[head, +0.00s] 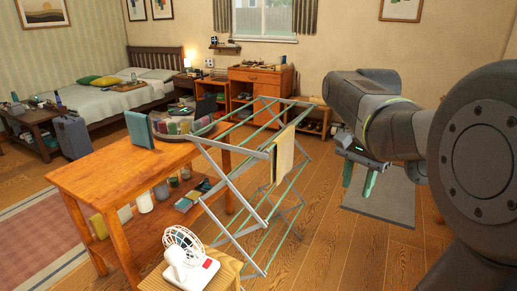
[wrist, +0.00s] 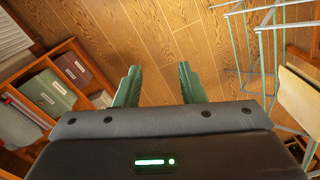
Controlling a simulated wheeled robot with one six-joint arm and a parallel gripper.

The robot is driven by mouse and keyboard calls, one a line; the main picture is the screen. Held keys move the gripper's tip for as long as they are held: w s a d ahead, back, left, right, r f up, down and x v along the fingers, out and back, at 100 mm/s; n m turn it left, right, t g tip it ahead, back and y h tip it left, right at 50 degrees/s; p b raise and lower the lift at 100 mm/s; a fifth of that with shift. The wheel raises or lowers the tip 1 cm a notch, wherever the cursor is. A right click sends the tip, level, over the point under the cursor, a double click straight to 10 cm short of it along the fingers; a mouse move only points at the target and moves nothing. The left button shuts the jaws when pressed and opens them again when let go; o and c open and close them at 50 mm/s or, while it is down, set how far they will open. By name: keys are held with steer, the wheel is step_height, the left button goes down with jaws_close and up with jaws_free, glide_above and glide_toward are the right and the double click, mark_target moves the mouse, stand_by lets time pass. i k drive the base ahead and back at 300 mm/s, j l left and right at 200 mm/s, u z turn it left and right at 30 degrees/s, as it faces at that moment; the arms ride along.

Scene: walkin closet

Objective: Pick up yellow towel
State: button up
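The pale yellow towel (head: 284,154) hangs over a rail at the right end of the drying rack (head: 240,226) in the head view. A pale yellowish panel, which looks like the same towel (wrist: 299,96), shows at the right edge of the wrist view beside the rack's bars. My gripper (head: 359,180) is to the right of the towel and apart from it in the head view. Its two green fingers (wrist: 160,86) are spread with only wooden floor visible between them, so it is open and empty.
A white fan (head: 186,255) sits on a stool in front. A shelf with boxes (wrist: 47,92) is at left in the wrist view. Floor (head: 335,245) is clear right of the rack.

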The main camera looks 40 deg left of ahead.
mark_target(282, 154)
steer(key=i+j+u, duration=0.55)
steer(key=i, duration=0.2)
steer(key=i+u, duration=0.3)
steer(key=i, duration=0.15)
steer(key=i+j+z, duration=0.15)
steer(key=i+j, duration=0.2)
